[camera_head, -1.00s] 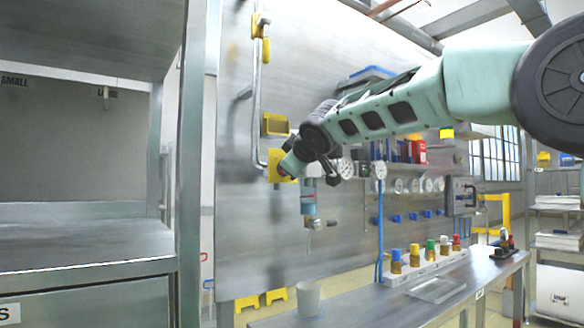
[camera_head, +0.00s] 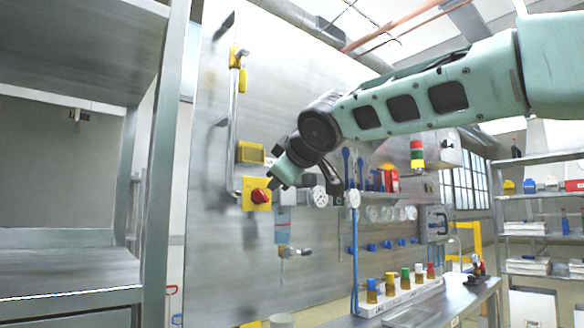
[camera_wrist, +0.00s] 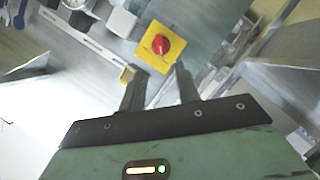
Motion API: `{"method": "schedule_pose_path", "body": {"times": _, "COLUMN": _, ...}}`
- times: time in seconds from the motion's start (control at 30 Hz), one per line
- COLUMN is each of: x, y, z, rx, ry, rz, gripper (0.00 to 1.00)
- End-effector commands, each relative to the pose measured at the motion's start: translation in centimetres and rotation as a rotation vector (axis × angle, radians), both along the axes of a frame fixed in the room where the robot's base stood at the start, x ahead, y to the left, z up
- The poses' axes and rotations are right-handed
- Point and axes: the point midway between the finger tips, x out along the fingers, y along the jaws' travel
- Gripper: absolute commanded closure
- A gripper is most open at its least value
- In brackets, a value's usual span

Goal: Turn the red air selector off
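The red air selector (camera_head: 260,196) is a red knob on a yellow square plate (camera_head: 249,206) on the upright metal panel. In the wrist view the red knob (camera_wrist: 160,45) lies just beyond my fingertips, with the yellow plate around it. My gripper (camera_head: 272,182) is close to the knob at its right in the head view. In the wrist view my gripper (camera_wrist: 160,78) has its two dark fingers apart, with nothing between them. The fingers appear short of the knob, not around it.
A yellow box (camera_head: 250,152) is above the selector, and a pipe with a yellow lever (camera_head: 238,60) runs beside it. Gauges (camera_head: 387,213) and blue fittings are to the right. A bench with several capped bottles (camera_head: 404,278) stands below. Metal shelving (camera_head: 60,268) is at the left.

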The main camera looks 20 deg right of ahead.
Motion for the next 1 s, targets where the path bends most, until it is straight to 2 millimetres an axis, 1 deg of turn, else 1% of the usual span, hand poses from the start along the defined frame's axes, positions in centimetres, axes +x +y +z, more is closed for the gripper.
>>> {"method": "schedule_pose_path", "body": {"times": 0.03, "x": -1.2, "y": 0.0, "z": 0.4, "rx": 0.0, "ry": -0.003, "rz": 0.0, "gripper": 0.67}}
{"method": "schedule_pose_path", "body": {"times": 0.1, "x": -2.5, "y": 0.0, "z": 0.7, "rx": 0.001, "ry": -0.002, "rz": 0.001, "gripper": 0.67}}
{"method": "schedule_pose_path", "body": {"times": 0.2, "x": -4.0, "y": -0.1, "z": 1.1, "rx": 0.0, "ry": -0.001, "rz": 0.0, "gripper": 0.67}}
{"method": "schedule_pose_path", "body": {"times": 0.33, "x": -5.2, "y": -0.1, "z": 1.4, "rx": 0.0, "ry": 0.0, "rz": 0.0, "gripper": 0.67}}
{"method": "schedule_pose_path", "body": {"times": 0.5, "x": -5.7, "y": -0.1, "z": 1.5, "rx": 0.0, "ry": 0.002, "rz": -0.001, "gripper": 0.67}}
{"method": "schedule_pose_path", "body": {"times": 0.93, "x": -5.7, "y": -0.1, "z": 1.5, "rx": 0.0, "ry": 0.001, "rz": 0.0, "gripper": 0.67}}
{"method": "schedule_pose_path", "body": {"times": 1.0, "x": -5.7, "y": 0.0, "z": 1.2, "rx": 0.001, "ry": 0.008, "rz": 0.001, "gripper": 0.67}}
